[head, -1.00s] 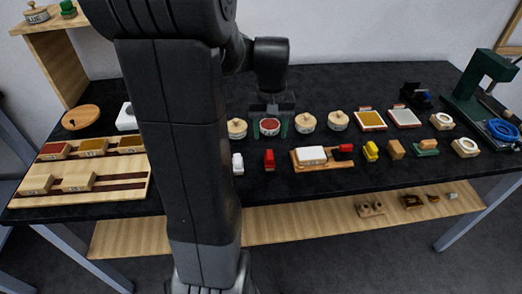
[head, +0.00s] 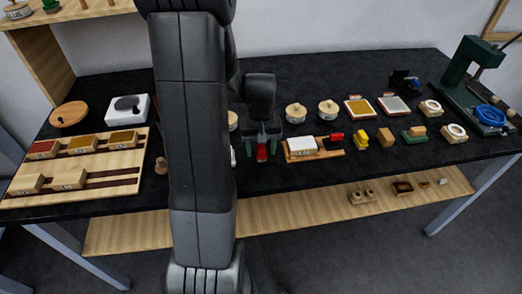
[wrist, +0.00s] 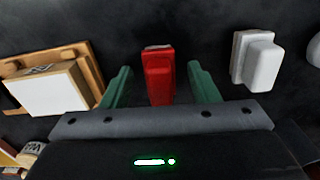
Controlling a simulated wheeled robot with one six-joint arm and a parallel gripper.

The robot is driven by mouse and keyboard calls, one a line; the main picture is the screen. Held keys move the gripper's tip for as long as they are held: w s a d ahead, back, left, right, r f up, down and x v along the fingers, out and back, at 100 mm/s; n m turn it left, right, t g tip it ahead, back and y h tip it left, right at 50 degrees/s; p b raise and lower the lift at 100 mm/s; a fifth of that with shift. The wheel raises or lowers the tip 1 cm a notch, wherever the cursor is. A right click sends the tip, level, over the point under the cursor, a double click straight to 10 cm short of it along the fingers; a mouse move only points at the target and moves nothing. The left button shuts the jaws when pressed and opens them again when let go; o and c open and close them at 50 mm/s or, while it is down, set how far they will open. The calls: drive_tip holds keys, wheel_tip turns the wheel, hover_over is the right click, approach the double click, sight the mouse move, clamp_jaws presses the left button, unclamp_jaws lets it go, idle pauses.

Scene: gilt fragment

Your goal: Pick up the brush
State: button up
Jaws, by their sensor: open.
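No bristles show clearly, so I cannot tell for certain which thing is the brush. A small red stepped piece (wrist: 158,78) lies between my gripper's green fingers in the wrist view, with a gap on both sides. It also shows in the head view (head: 262,153), partly hidden by the gripper. My gripper (wrist: 159,70) is open and holds nothing. In the head view my gripper (head: 262,148) points down over the red piece, near the table's front.
A white stepped piece (wrist: 256,60) lies right of the red piece in the wrist view. A wooden tray with a white block (wrist: 45,90) lies left. Lidded jars (head: 296,113) stand behind. A yellow piece (head: 359,138) is farther right on the black table (head: 330,82).

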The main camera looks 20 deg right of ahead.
sight(261, 145)
drive_tip(key=c, duration=1.1)
drive_tip(key=shift+o, duration=0.2)
wheel_tip(261, 145, up, 10)
drive_tip(key=shift+o, duration=0.8)
drive_tip(key=shift+c, duration=0.4)
